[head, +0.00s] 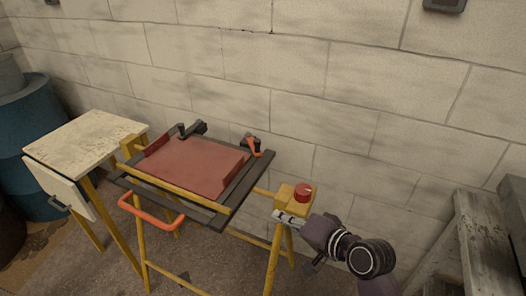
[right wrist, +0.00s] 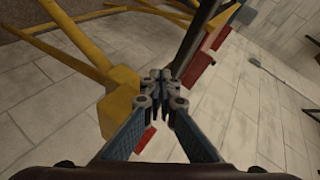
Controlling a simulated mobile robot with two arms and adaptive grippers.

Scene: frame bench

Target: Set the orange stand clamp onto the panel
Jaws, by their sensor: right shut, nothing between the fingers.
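The reddish panel (head: 195,165) lies on a yellow frame with dark rails. A clamp with an orange lever (head: 253,145) sits at the back right corner by the dark rail; I cannot tell whether it touches the panel. A dark clamp (head: 188,130) sits at the back left edge. My right gripper (head: 285,218) is at the frame's right end, beside a yellow block, to the right of and in front of the panel. In the right wrist view its fingertips (right wrist: 160,88) are together and empty. My left gripper is in neither view.
A red knob (head: 304,191) tops the yellow block (head: 288,200). An orange bar handle (head: 152,212) sticks out in front. A worn side table (head: 98,135) and blue barrels (head: 35,150) stand left. A grey bench (head: 485,245) stands right. A block wall closes the back.

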